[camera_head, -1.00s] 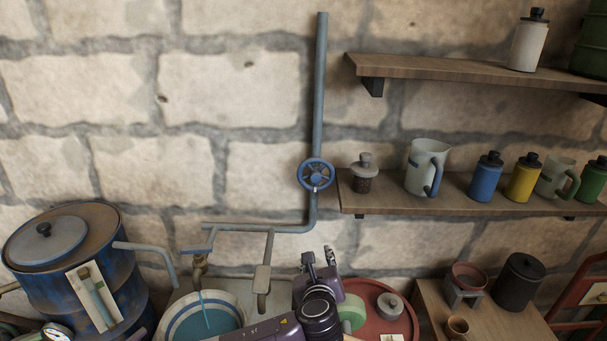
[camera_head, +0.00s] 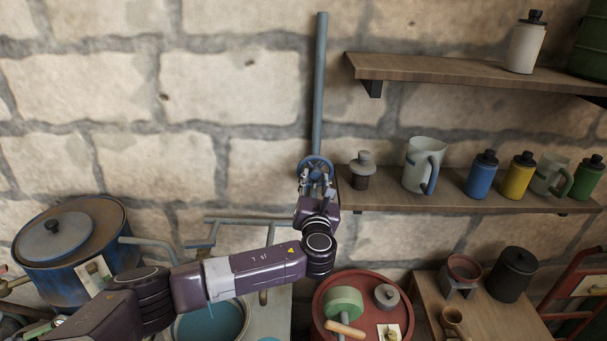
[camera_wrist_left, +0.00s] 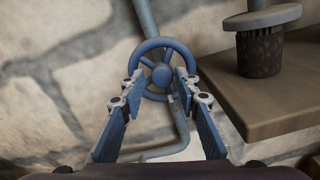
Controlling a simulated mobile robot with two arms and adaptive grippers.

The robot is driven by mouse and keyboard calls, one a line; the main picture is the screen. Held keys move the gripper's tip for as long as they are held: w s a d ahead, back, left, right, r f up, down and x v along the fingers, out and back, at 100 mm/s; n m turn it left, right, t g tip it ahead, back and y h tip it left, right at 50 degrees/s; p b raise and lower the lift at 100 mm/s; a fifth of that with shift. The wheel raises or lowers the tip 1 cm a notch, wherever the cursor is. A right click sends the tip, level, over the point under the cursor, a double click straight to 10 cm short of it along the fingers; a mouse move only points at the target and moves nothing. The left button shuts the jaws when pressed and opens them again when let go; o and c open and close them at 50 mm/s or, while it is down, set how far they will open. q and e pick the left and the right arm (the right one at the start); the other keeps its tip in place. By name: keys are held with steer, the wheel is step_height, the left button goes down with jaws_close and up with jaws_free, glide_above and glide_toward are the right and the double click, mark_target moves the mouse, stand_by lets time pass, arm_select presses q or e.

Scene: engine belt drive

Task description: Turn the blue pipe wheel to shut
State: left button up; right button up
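The blue pipe wheel (camera_head: 314,164) is a spoked handwheel on the grey-blue vertical pipe (camera_head: 320,90) on the wall. My left gripper (camera_head: 317,181) is in front of the wheel and hides its lower part in the head view. In the left wrist view the wheel (camera_wrist_left: 161,46) shows between and beyond the fingertips. The left gripper (camera_wrist_left: 158,86) is open, one finger on each side of the wheel's lower half. Whether the fingers touch the rim I cannot tell. My right gripper is not in view.
A wooden shelf (camera_head: 455,194) begins just right of the wheel, with a grey-capped brush (camera_head: 361,171) at its near end and a jug (camera_head: 424,165) beyond. Below are a blue barrel (camera_head: 62,280), a basin with blue liquid (camera_head: 212,325) and a red drum (camera_head: 330,287).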

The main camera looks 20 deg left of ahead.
arm_select(q)
steer(key=shift+w+a, duration=0.15)
steer(key=shift+w, duration=0.55)
jaws_close()
steer(key=shift+f, duration=0.1)
